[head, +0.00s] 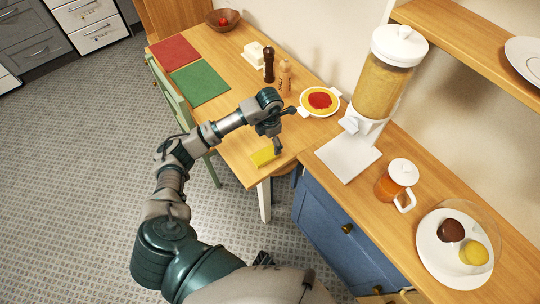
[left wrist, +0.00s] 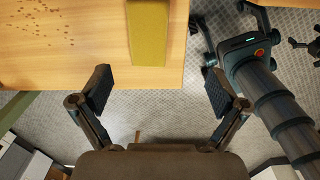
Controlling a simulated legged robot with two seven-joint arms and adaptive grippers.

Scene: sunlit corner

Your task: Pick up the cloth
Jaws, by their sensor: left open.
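The yellow cloth (head: 263,157) lies flat on the wooden table, close to its near end. In the left wrist view the cloth (left wrist: 148,35) is a yellow strip at the top, beside the table edge. My left gripper (head: 278,148) is just above and to the right of the cloth in the head view. In the left wrist view its two fingers (left wrist: 157,92) are spread wide with nothing between them, and the cloth lies beyond the fingertips.
The table (head: 222,55) holds red (head: 174,50) and green (head: 200,82) mats, mills (head: 285,75) and a dish with red filling (head: 319,100). Crumbs (left wrist: 50,25) lie left of the cloth. A cereal dispenser (head: 385,80) stands on the counter at right. A green chair (head: 168,95) stands left.

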